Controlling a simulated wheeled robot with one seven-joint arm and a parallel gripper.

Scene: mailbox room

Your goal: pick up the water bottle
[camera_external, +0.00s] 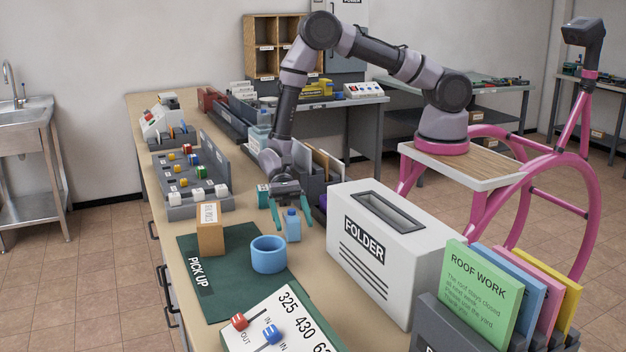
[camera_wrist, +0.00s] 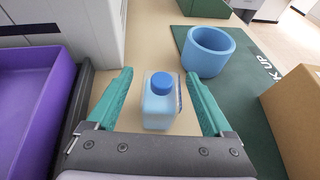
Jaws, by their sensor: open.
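The water bottle (camera_external: 293,226) is small and light blue with a blue cap. It stands upright on the table beside the green mat in the external view. In the wrist view the bottle (camera_wrist: 160,104) stands between the two teal fingers. My gripper (camera_external: 291,225) is open and points down at the bottle, with one finger on each side. In the wrist view my gripper (camera_wrist: 161,88) shows a gap between the bottle and each finger. I cannot tell the exact height of the fingertips along the bottle.
A blue cup (camera_external: 268,258) and a brown box (camera_external: 209,232) stand on the green mat (camera_external: 228,284). The white folder box (camera_external: 385,245) stands to the right of the bottle. A purple bin (camera_wrist: 32,88) lies close to the left finger in the wrist view.

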